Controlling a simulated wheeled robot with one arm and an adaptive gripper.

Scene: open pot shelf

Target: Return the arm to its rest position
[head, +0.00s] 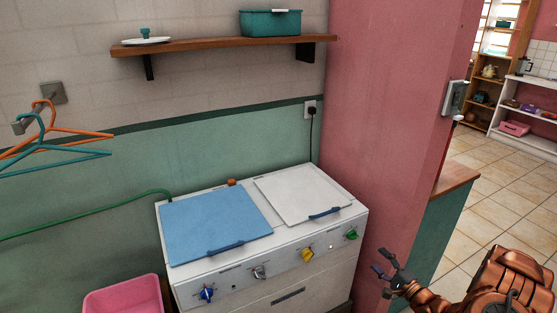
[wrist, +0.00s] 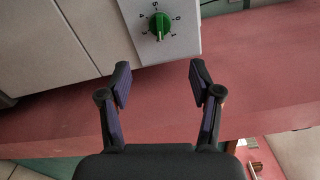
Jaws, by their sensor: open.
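My gripper (head: 385,271) is at the lower right of the head view, beside the right front of the white appliance (head: 285,287). In the wrist view my gripper (wrist: 157,82) has its two dark fingers spread apart with nothing between them. A green knob (wrist: 160,26) on the appliance's panel lies beyond the fingertips, apart from them. The same green knob shows in the head view (head: 351,234). My copper-coloured arm comes in from the lower right corner of the head view.
A pink wall (head: 395,120) stands right of the appliance. A wood-topped counter (head: 455,178) is behind my gripper. The appliance has a blue lid (head: 215,222) and a white lid (head: 300,193), both down. A pink basket (head: 123,297) is at lower left. Tiled floor (head: 500,205) is open at right.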

